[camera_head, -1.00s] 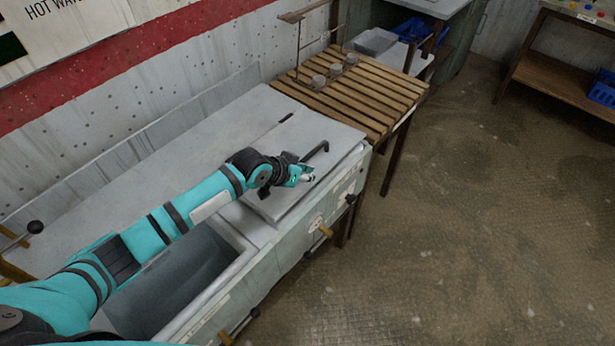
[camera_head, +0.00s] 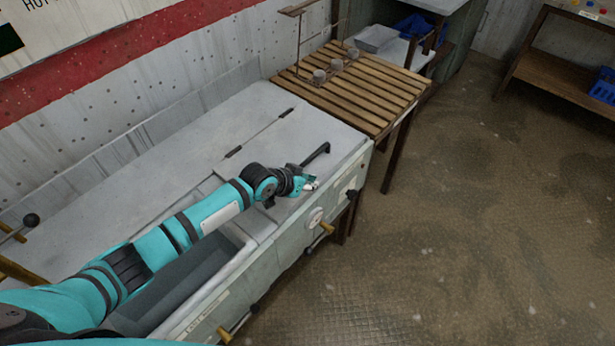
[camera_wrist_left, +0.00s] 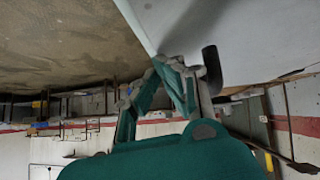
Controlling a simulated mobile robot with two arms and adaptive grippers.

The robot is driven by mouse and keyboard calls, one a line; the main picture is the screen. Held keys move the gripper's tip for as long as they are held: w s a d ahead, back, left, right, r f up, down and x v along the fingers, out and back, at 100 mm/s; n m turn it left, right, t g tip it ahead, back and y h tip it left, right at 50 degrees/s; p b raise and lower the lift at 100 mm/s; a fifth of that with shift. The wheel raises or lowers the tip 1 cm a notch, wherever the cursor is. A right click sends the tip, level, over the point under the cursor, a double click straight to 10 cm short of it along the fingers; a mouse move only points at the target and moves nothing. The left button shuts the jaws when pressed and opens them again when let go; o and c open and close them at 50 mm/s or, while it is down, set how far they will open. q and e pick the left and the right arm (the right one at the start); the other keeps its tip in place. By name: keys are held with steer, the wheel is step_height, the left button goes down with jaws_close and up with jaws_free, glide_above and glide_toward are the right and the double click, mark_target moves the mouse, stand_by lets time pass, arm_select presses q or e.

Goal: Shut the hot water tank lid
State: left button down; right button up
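The hot water tank's pale grey lid (camera_head: 318,128) lies flat, or nearly so, on the tank top, its hinges on the wall side. A dark bar handle (camera_head: 316,156) stands on it; the handle also shows in the left wrist view (camera_wrist_left: 212,70). My left gripper (camera_head: 312,184) is low over the lid near its front edge, just in front of the handle. In the left wrist view the fingertips (camera_wrist_left: 166,66) come together beside the handle, with nothing seen between them. Whether they touch the lid is unclear. My right gripper is not in view.
An open grey basin (camera_head: 180,285) lies left of the lid, under my left arm. Knobs and taps (camera_head: 326,228) stick out of the tank front. A slatted wooden table (camera_head: 365,88) with several small cups adjoins the tank's far end.

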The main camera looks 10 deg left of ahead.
arm_select(q)
steer(key=shift+s+f, duration=0.3)
steer(key=shift+f, duration=0.1)
steer(key=shift+d+r+p, duration=0.1)
steer(key=shift+r+p, duration=0.4)
steer(key=shift+p, duration=0.1)
steer(key=r+p, duration=0.2)
steer(key=r, duration=0.1)
steer(key=r+p, duration=0.1)
steer(key=shift+w+r+p, duration=0.25)
steer(key=shift+r+p, duration=0.1)
steer(key=shift+p, duration=0.05)
steer(key=shift+s+a+r+b, duration=0.1)
steer(key=shift+s+a+b, duration=0.4)
steer(key=shift+s+b, duration=0.15)
steer(key=v, duration=0.8)
steer(key=shift+d+r+b, duration=0.2)
steer(key=shift+d+b, duration=0.15)
steer(key=shift+b, duration=0.1)
steer(key=shift+s, duration=0.1)
